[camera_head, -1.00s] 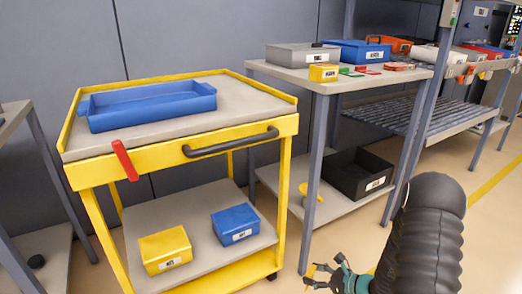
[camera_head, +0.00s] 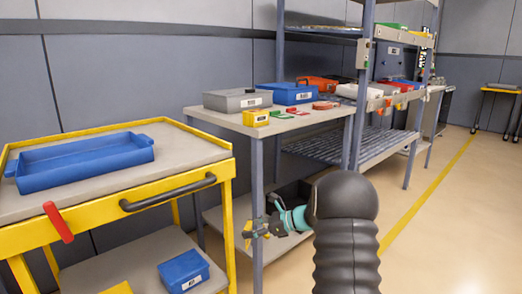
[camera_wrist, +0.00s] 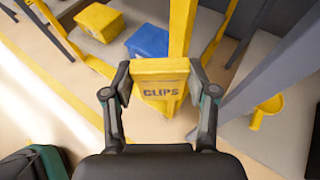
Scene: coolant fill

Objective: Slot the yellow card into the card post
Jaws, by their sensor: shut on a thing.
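A small grey box (camera_head: 363,54) is fixed to the upright of the rack at upper right. I cannot tell whether it is the card post.
A yellow cart (camera_head: 180,215) with a blue tray (camera_head: 85,163) stands at left. The grey bench (camera_head: 205,117) carries a grey box, a blue box and a small yellow bin (camera_head: 256,119). The rack stands behind it. Open floor (camera_head: 455,210) lies at right.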

